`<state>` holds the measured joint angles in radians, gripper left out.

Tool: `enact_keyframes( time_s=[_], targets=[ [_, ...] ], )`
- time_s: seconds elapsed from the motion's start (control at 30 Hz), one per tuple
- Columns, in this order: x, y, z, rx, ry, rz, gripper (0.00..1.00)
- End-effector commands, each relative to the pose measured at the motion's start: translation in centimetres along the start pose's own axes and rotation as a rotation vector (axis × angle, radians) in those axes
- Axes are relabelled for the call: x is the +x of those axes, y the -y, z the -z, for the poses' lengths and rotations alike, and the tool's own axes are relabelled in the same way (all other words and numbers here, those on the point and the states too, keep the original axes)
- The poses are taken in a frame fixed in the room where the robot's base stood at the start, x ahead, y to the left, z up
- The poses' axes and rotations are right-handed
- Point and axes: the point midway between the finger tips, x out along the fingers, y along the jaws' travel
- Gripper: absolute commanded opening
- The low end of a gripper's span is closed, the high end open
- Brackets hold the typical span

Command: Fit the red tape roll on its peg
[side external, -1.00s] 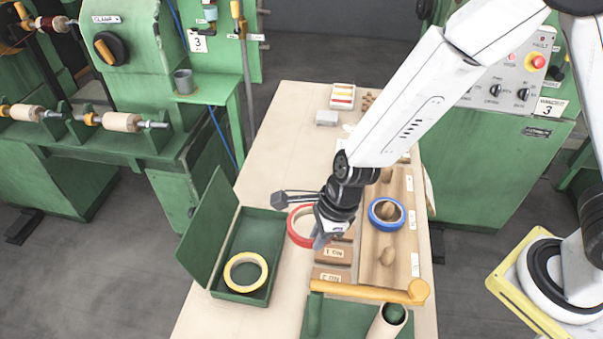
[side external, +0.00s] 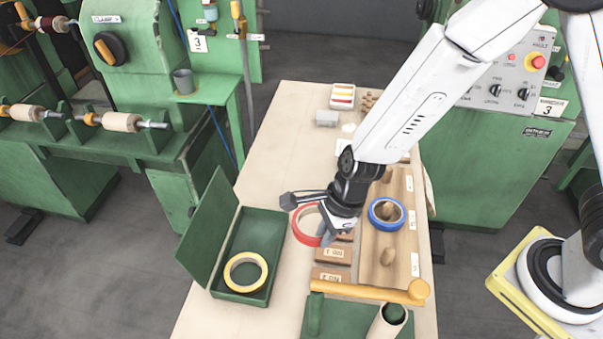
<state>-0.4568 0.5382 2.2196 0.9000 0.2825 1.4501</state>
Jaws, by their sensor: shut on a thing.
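The red tape roll (side external: 304,234) is held in my gripper (side external: 325,232), which is shut on it. The roll is left of the peg board and looks raised and tilted; its exact height is unclear. The wooden peg board (side external: 372,268) lies to the right, with labels along its right edge. A blue tape roll (side external: 373,214) sits around a middle peg (side external: 388,210). A bare peg (side external: 388,257) stands nearer the front. Another peg (side external: 387,175) shows partly behind my arm. My wrist hides part of the board's far end and of the red roll.
An open green box (side external: 263,225) holds a yellow tape roll (side external: 246,272) at left. Wooden blocks (side external: 332,275) lie between box and board. A mallet-like yellow bar (side external: 370,291) crosses the front. The table's back left (side external: 280,130) is clear.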

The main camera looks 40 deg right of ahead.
Motion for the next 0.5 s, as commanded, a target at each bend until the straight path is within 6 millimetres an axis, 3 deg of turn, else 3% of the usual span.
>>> enact_keyframes(
  time_s=[0.5],
  targets=[
    [-0.8,0.4,6.6,-0.452,0.0,-0.142,0.0]
  ],
)
